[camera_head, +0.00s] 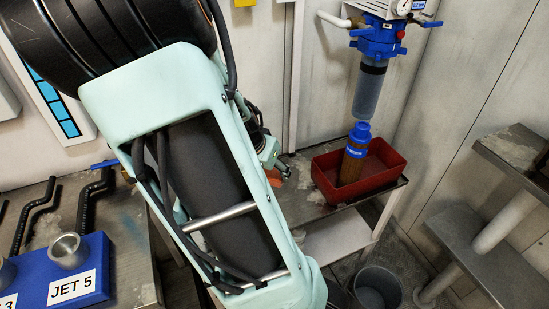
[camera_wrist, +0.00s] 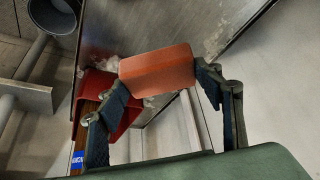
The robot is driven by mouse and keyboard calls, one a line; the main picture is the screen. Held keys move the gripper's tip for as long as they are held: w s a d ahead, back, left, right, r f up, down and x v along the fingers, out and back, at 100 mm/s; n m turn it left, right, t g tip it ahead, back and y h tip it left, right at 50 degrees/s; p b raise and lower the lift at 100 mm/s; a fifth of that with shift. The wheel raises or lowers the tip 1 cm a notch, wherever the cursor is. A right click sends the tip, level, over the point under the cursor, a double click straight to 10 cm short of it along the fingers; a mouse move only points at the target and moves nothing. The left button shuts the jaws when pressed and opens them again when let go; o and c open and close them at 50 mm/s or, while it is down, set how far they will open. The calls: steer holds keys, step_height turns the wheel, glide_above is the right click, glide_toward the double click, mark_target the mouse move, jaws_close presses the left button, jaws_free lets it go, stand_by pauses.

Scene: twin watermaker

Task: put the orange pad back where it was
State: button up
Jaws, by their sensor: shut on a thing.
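The orange pad (camera_wrist: 158,69) is a flat orange block in the wrist view, held between the two fingers of my gripper (camera_wrist: 165,82). The fingers press on its left and right ends, and it looks held clear of the surface behind it. In the head view a small part of the orange pad (camera_head: 274,178) shows beside my gripper (camera_head: 277,168), left of the red tray. My arm hides most of the gripper there. I cannot tell the pad's exact height above the bench.
A red tray (camera_head: 396,158) holding a brown cylinder with a blue cap (camera_head: 353,160) stands on the bench under a blue filter housing (camera_head: 376,40). A grey bucket (camera_head: 378,287) is on the floor. A blue JET 5 block (camera_head: 88,262) sits at left. Metal steps (camera_head: 515,150) stand at right.

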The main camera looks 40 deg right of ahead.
steer(key=shift+w+d+r, duration=0.25)
steer(key=shift+d+r, duration=0.1)
steer(key=shift+d, duration=0.05)
steer(key=shift+w+d, duration=0.2)
steer(key=w+d+f+b, duration=0.2)
steer(key=d+f, duration=0.1)
steer(key=w+d+f+b, duration=0.2)
steer(key=d+f+b, duration=0.1)
steer(key=d, duration=0.1)
steer(key=w+d+f+b, duration=0.2)
steer(key=d+f+b, duration=0.1)
steer(key=d, duration=0.1)
steer(key=shift+w+d+f, duration=0.1)
steer(key=shift+w+d, duration=0.1)
steer(key=shift+d, duration=0.05)
steer(key=shift+w+d+f+b, duration=0.1)
steer(key=shift+f+b, duration=0.2)
steer(key=shift+f, duration=0.65)
steer(key=shift+w+d+f+b, duration=0.1)
steer(key=shift+f+b, duration=0.2)
steer(key=shift+f, duration=0.6)
steer(key=o, duration=1)
steer(key=shift+s, duration=0.1)
